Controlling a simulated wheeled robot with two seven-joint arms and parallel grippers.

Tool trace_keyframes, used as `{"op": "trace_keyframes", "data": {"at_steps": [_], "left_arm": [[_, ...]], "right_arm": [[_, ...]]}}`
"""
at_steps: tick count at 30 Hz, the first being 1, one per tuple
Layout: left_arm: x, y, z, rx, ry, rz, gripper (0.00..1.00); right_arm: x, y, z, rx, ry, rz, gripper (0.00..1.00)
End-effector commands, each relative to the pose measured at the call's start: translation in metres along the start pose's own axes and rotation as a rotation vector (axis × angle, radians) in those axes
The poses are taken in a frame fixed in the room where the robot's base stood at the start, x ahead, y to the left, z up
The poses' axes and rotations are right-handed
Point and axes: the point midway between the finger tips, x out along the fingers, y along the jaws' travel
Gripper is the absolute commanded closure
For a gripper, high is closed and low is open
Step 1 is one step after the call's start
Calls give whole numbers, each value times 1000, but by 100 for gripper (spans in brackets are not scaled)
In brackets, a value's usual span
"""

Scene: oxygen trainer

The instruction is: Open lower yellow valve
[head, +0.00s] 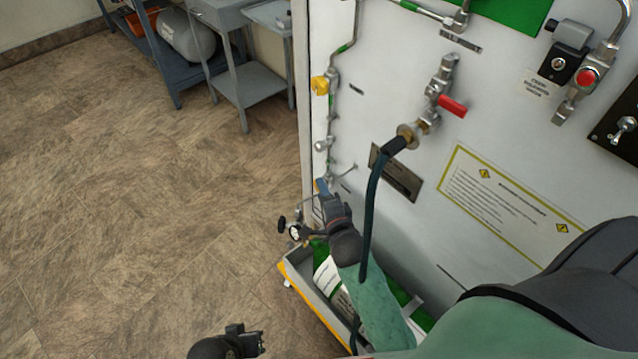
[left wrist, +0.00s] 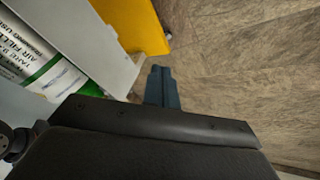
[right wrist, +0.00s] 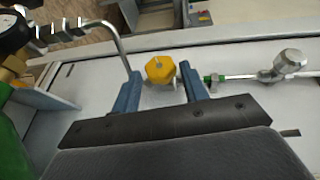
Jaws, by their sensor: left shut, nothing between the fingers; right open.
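The lower yellow valve (right wrist: 160,69) is a faceted yellow knob on the panel's edge piping. In the right wrist view it shows between and just beyond the tips of my right gripper (right wrist: 160,84), which is open. I cannot tell whether the fingers touch it. In the head view my right gripper (head: 322,189) is at the panel's left edge and hides this valve. Another yellow valve (head: 320,86) sits higher on the same edge. My left gripper (head: 243,332) is shut and empty, low over the floor; its closed fingers (left wrist: 161,84) also show in the left wrist view.
A silver round-handled valve (head: 320,146) is just above my right gripper. A gauge (head: 294,232) and a tray with a yellow edge (head: 312,306) holding a cylinder are below. A dark hose (head: 370,215) hangs beside my right arm. The floor (head: 130,190) at left is clear.

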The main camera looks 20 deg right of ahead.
Motion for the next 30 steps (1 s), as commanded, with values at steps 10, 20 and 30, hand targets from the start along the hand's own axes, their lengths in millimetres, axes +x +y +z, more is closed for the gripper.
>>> {"op": "trace_keyframes", "data": {"at_steps": [10,20,30], "left_arm": [[-20,0,-13,6,3,-7,100],[-18,-1,-12,5,-2,-8,100],[-21,-1,-13,5,-7,-11,100]], "right_arm": [[30,0,0,0,0,0,56],[32,0,0,0,0,0,56],[32,-2,0,-2,1,7,88]]}}
